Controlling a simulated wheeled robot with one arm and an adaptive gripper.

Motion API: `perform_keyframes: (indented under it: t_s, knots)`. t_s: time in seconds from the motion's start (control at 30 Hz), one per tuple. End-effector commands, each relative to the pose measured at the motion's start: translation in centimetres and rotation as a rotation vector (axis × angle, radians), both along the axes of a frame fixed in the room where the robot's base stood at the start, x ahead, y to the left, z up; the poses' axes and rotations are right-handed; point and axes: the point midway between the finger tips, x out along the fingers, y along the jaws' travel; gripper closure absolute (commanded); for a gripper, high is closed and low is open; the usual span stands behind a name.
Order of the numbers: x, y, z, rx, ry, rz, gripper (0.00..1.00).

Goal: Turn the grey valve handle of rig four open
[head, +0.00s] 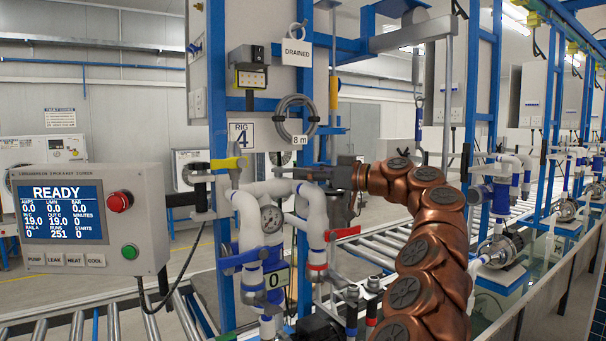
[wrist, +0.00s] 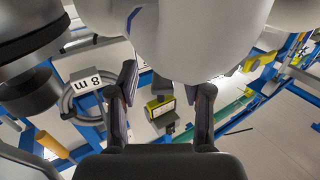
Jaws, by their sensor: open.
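My gripper (head: 298,173) reaches in from the right at rig four, close to the top of the white pipes (head: 314,208). In the wrist view its two dark fingers (wrist: 165,84) stand apart with nothing gripped between them. A big white pipe (wrist: 195,35) fills the top of that view, just beyond the fingertips. I cannot make out the grey valve handle apart from my grey gripper; it may be hidden behind it. A yellow handle (head: 228,163), a blue handle (head: 238,259) and a red handle (head: 343,232) are nearby.
A control panel (head: 88,220) reading READY stands at the left. A pressure gauge (head: 271,219) sits on the piping. A coiled hose (head: 296,118) with an 8 m label hangs above my gripper. A roller conveyor (head: 385,246) runs behind the pipes.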

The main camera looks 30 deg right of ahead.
Motion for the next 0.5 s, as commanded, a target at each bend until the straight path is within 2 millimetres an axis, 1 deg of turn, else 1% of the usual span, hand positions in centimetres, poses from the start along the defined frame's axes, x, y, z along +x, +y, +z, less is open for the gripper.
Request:
perform_keyframes:
  t_s: [0.17, 0.4, 0.5]
  knots:
    - [-2.4, -1.6, 0.2, 0.001, -0.003, 0.001, 0.51]
    - [-6.2, -4.4, 0.1, 0.000, -0.004, -0.002, 0.51]
    - [-7.4, -5.4, 0.1, 0.000, -0.003, -0.004, 0.51]
